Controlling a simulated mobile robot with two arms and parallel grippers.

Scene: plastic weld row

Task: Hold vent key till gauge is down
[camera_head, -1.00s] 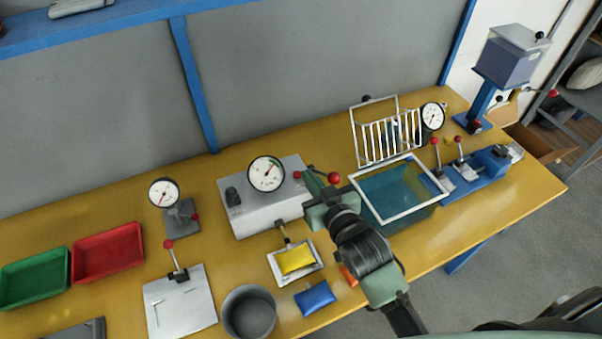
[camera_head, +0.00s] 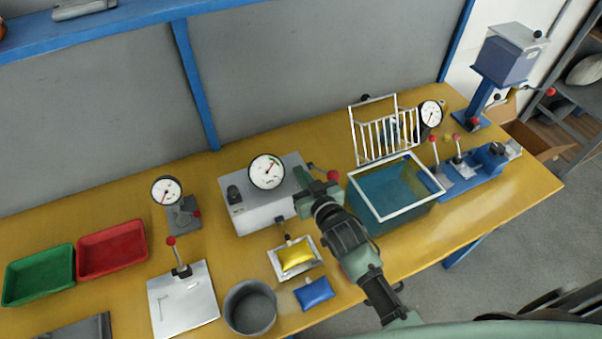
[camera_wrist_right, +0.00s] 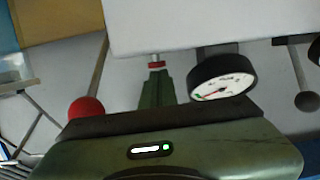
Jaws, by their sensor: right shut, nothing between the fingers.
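The grey box (camera_head: 258,208) stands mid-table with a round white gauge (camera_head: 267,170) on it. The gauge's exact reading is too small to tell; a gauge also shows in the right wrist view (camera_wrist_right: 222,84). My right gripper (camera_head: 306,186) is at the box's right end. In the right wrist view its fingers (camera_wrist_right: 157,88) are shut and empty, their tips at a short red-ringed stem (camera_wrist_right: 156,64) on the box, apparently the vent key. Whether they press it, I cannot tell. My left gripper is not in view.
A red ball-ended lever (camera_head: 334,176) stands close by my right gripper. A white-rimmed water tank (camera_head: 432,197) is to its right. A yellow pouch (camera_head: 296,257), a blue pouch (camera_head: 314,292) and a grey bin (camera_head: 250,314) lie in front of the box.

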